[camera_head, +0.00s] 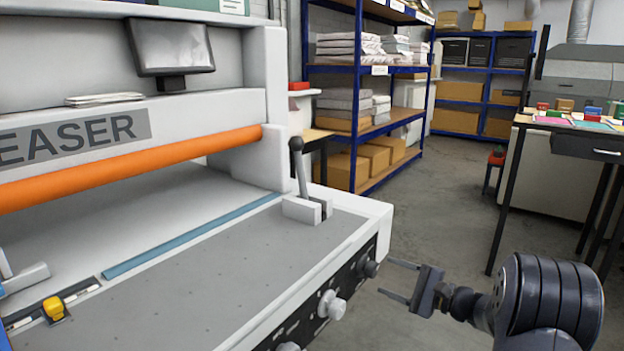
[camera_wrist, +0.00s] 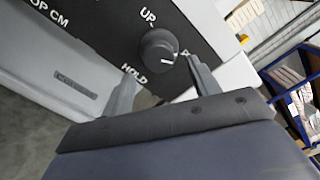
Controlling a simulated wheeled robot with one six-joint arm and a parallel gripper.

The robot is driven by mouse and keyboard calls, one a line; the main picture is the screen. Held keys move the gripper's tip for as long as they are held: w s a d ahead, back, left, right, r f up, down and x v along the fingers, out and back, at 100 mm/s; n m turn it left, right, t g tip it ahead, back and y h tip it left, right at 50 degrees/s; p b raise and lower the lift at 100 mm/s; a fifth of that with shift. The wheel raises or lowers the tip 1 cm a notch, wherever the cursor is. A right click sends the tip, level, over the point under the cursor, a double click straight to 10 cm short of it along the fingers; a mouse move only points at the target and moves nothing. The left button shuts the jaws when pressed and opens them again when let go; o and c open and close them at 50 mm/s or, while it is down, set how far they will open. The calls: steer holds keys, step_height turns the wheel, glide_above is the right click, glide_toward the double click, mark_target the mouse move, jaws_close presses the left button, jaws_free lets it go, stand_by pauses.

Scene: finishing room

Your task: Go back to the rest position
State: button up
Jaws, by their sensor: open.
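My gripper (camera_head: 386,277) is open and empty at the front right corner of the creaser machine (camera_head: 330,228). Its fingers point left toward a dark round knob (camera_head: 371,268) on the machine's black front panel. In the wrist view the knob (camera_wrist: 158,47) shows just beyond and between the two fingertips, and I see no clear contact. Labels "UP" and "HOLD" stand around it; a third label is partly hidden by a finger. A pale mark on the knob points to its right side.
More knobs, one light grey (camera_head: 331,305), line the panel. A lever (camera_head: 299,168) stands upright on the machine's bed. A table (camera_head: 563,128) with coloured items stands at the right. Blue shelving (camera_head: 358,100) holds paper and boxes. Grey floor (camera_head: 440,200) is clear between them.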

mark_target(376, 270)
steer(key=v, duration=0.7)
steer(key=x, duration=1.1)
steer(key=shift+s+f+b, duration=0.1)
steer(key=shift+b, duration=0.2)
steer(key=shift+w+a+f+n+b, duration=0.2)
steer(key=shift+n+b, duration=0.1)
steer(key=shift+b, duration=0.1)
steer(key=n+b, duration=0.1)
steer(key=n, duration=0.1)
steer(key=n+b, duration=0.2)
steer(key=n, duration=0.1)
steer(key=shift+d+r+n, duration=0.15)
steer(key=shift+r+n, duration=0.1)
steer(key=shift+n, duration=0.05)
steer(key=n+b, duration=0.2)
steer(key=n, duration=0.4)
steer(key=shift+s+r+b, duration=0.1)
steer(key=shift+r+b, duration=0.1)
steer(key=shift+b, duration=0.1)
steer(key=n, duration=0.6)
steer(key=shift+r, duration=0.2)
steer(key=n+p, duration=0.2)
steer(key=n, duration=0.1)
steer(key=shift+s, duration=0.1)
steer(key=shift+n+p, duration=0.6)
steer(key=shift+n, duration=0.4)
